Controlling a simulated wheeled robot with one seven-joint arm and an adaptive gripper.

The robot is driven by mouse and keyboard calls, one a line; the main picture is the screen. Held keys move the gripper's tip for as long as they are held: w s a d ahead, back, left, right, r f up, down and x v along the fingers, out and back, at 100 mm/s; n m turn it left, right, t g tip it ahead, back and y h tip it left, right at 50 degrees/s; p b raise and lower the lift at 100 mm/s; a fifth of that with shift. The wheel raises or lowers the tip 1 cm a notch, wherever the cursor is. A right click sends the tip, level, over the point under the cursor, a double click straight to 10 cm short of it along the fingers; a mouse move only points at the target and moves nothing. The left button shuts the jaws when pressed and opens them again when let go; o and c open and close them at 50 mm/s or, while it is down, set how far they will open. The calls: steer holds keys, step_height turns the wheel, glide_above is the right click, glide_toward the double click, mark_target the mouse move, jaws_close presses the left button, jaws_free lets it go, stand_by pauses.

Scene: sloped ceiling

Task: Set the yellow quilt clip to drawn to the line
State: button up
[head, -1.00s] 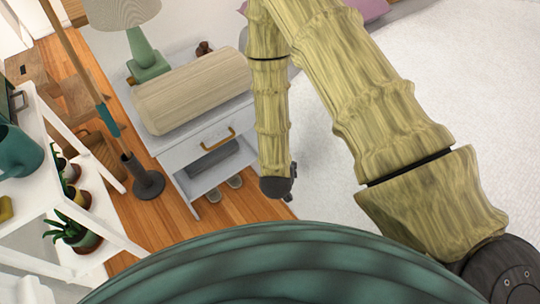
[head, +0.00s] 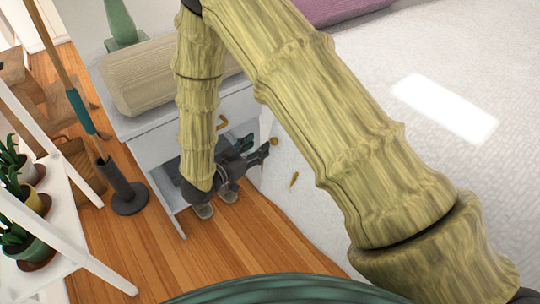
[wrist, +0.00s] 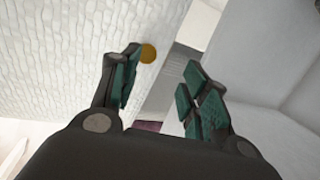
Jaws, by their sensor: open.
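The white quilt (head: 430,60) covers the bed and hangs down its side. Two small yellow-orange pieces show on that side: a round one (head: 274,141) and a longer one (head: 293,180) lower down. I cannot tell which is the yellow quilt clip. In the wrist view an orange-yellow disc (wrist: 148,53) lies against the white textured quilt, just beyond the left fingertip. My gripper (head: 257,150) is between the nightstand and the bed side, its dark fingers pointing towards the round piece. The fingers (wrist: 162,66) are apart with nothing between them.
The white nightstand (head: 152,125) with a brass handle (head: 222,122) stands close left of my gripper. A beige bolster (head: 150,75) and a green lamp base (head: 121,22) are on it. Slippers are on the floor below. Wooden floor (head: 250,245) in front is clear.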

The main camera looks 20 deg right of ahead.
mark_target(272, 142)
steer(key=s+a+f+m+g+h+b, duration=0.1)
steer(key=s+a+m+g+h+b, duration=0.15)
steer(key=a+h+b, duration=0.35)
steer(key=w+d+b, duration=0.1)
steer(key=d+b, duration=0.1)
steer(key=d, duration=0.1)
steer(key=w+d+y+b, duration=0.1)
steer(key=d+b, duration=0.1)
steer(key=d, duration=0.1)
steer(key=w+d+m+y+b, duration=0.1)
steer(key=d, duration=0.2)
steer(key=shift+w+d+f+b, duration=0.15)
steer(key=shift+d+f+b, duration=0.05)
steer(key=shift+d+b, duration=0.2)
steer(key=shift+b+x, duration=0.3)
steer(key=shift+x, duration=0.6)
steer(key=shift+r, duration=0.15)
jaws_close()
